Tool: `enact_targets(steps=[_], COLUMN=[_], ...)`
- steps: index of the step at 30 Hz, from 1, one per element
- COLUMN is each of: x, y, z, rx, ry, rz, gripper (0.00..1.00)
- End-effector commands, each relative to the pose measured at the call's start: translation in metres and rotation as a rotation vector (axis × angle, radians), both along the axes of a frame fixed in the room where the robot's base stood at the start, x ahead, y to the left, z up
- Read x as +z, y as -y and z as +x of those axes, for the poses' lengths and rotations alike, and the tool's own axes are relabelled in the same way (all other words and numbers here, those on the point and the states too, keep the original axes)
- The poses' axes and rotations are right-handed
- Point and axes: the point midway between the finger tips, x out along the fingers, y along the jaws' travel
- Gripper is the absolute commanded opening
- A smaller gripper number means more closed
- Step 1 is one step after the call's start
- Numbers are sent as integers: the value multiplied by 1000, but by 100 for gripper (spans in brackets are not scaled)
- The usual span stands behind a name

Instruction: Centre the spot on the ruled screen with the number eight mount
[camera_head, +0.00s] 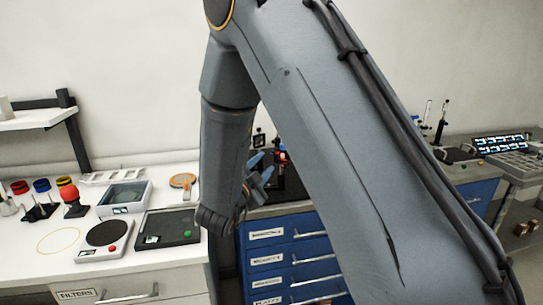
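My gripper (262,173) shows just right of my forearm, in front of the dark bench top above the blue drawers. Its blue-grey fingers are small and overlap with things behind, so I cannot tell whether they are apart or hold anything. Small dark fittings with a red part (282,156) stand behind the fingers, partly hidden by my arm. I cannot make out the ruled screen, the spot or the number eight mount. My arm covers much of the middle of the view.
A white counter (75,240) at left holds a round-topped device (107,233), a dark tray (168,228), a grey tray (124,196) and a red ball on a stand (72,197). Blue labelled drawers (292,257) stand at centre. At right are thin posts (442,120) and a lit panel (500,143).

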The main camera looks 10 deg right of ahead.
Motion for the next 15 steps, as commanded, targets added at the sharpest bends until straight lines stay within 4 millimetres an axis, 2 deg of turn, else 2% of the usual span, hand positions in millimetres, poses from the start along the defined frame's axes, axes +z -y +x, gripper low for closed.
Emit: enact_targets(steps=[9, 15], x=[2, 1], y=[28, 39], z=[37, 55], rx=[-5, -2], ry=[0, -1], rz=[0, 0], gripper=[32, 32])
